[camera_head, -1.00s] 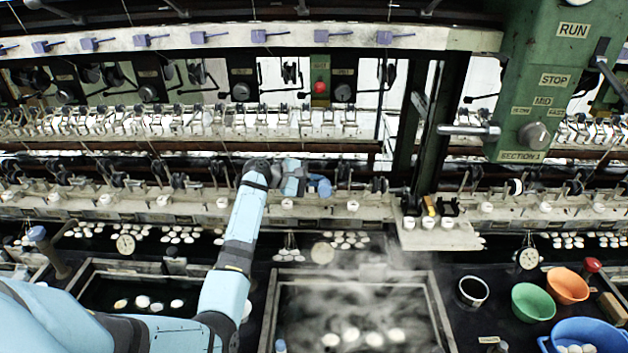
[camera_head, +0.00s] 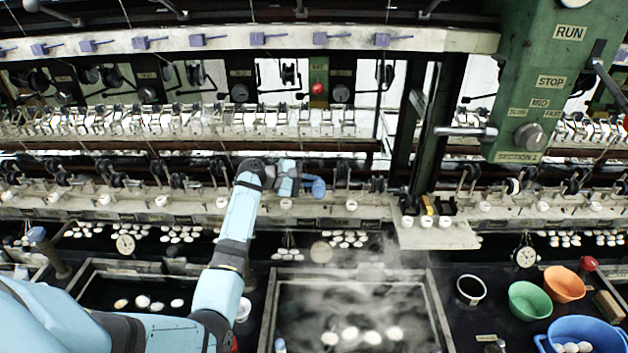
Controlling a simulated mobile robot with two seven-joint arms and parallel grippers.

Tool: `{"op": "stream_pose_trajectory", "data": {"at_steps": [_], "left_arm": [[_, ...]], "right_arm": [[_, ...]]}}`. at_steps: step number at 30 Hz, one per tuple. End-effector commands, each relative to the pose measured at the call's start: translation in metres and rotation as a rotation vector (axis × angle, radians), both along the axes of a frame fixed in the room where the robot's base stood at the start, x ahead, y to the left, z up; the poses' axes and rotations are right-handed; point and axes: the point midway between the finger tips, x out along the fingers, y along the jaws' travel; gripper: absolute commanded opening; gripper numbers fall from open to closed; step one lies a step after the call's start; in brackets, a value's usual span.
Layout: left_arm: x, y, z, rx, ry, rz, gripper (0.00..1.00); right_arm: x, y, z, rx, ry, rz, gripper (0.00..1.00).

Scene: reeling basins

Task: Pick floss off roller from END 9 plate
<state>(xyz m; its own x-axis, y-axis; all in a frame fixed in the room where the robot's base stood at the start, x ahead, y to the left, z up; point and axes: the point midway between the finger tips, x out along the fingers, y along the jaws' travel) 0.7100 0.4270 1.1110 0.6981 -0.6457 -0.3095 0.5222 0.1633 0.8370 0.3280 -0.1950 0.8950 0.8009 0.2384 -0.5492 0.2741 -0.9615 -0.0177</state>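My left arm reaches in from the lower left, and its wrist and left gripper (camera_head: 316,187) are at the row of dark rollers above the pale ledge (camera_head: 330,208). The fingers are too small and partly hidden behind the wrist, so I cannot tell whether they are open or shut. Dark rollers (camera_head: 378,184) stand just right of the hand. Floss on a roller is too fine to make out, and no END 9 plate is legible. My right gripper is not in view.
A steaming basin (camera_head: 436,310) with white cocoons lies below the hand. A green post (camera_head: 520,80) with RUN and STOP labels stands right. A green bowl (camera_head: 529,301), orange bowl (camera_head: 564,284) and blue basin (camera_head: 584,335) are at lower right.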

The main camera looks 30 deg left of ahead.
Motion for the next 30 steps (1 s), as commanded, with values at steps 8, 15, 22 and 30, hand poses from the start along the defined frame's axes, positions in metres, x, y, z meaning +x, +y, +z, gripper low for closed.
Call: {"op": "stream_pose_trajectory", "data": {"at_steps": [8,15,22,30], "left_arm": [[0.002,-0.002,0.0,0.0,-0.001,0.0,0.0],[0.006,-0.008,0.0,0.0,0.0,0.0,0.0],[0.009,-0.014,0.0,0.0,0.0,0.0,0.0],[0.008,-0.012,0.0,0.001,0.0,0.001,0.0]], "right_arm": [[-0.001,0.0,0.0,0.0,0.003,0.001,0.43],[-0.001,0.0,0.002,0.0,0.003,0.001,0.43],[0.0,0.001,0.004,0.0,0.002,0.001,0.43],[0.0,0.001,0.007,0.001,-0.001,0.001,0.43]]}}
